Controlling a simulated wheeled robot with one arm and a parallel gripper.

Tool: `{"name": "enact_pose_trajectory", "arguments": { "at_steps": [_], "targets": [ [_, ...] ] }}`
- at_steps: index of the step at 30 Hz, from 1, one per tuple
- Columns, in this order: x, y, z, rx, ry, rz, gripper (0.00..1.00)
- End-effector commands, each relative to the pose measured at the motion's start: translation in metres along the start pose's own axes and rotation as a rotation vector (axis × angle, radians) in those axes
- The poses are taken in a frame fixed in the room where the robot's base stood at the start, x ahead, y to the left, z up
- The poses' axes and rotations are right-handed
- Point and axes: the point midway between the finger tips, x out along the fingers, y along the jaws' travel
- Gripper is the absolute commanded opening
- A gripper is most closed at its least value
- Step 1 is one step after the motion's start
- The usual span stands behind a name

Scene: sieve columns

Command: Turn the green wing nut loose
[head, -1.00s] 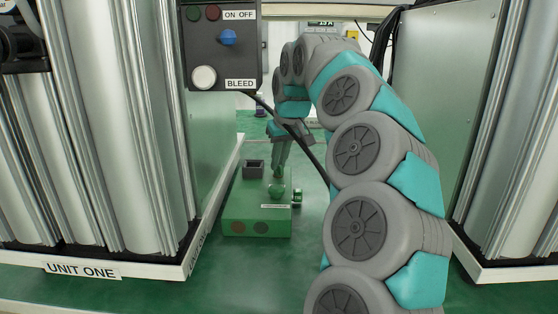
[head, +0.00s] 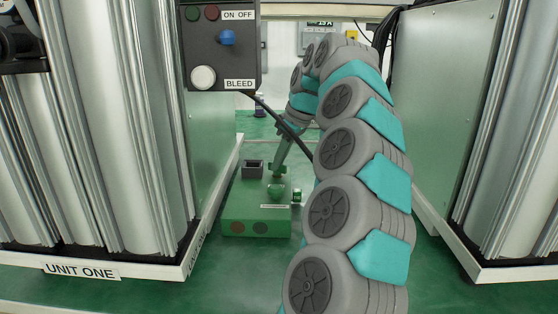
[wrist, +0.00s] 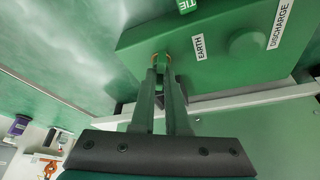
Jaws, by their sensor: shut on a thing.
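The green wing nut (wrist: 161,58) stands at the end of the green box (head: 256,212), beside the EARTH label, with a thin orange ring at its base. My gripper (wrist: 162,70) is shut on it, with a fingertip on either side; the fingers hide most of it. In the head view the gripper (head: 278,160) reaches down to the far part of the box, tilted, coming from the upper right. Whether the nut is loose on its stud cannot be told.
A round green knob (wrist: 247,44) by the DISCHARGE label and a small green TIE piece (wrist: 187,5) are near. A dark open box (head: 252,170) stands at the box's far left. Tall column units flank the aisle; a BLEED control panel (head: 220,50) hangs at left.

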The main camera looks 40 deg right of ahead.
Motion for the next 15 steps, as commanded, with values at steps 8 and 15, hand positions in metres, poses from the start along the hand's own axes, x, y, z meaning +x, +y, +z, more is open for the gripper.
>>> {"name": "enact_pose_trajectory", "arguments": {
  "at_steps": [8, 15],
  "targets": [
    [0.0002, 0.0022, 0.0007, -0.125, -0.001, -0.052, 0.00],
    [0.0006, 0.0039, 0.0014, -0.200, -0.002, -0.082, 0.00]
  ]
}}
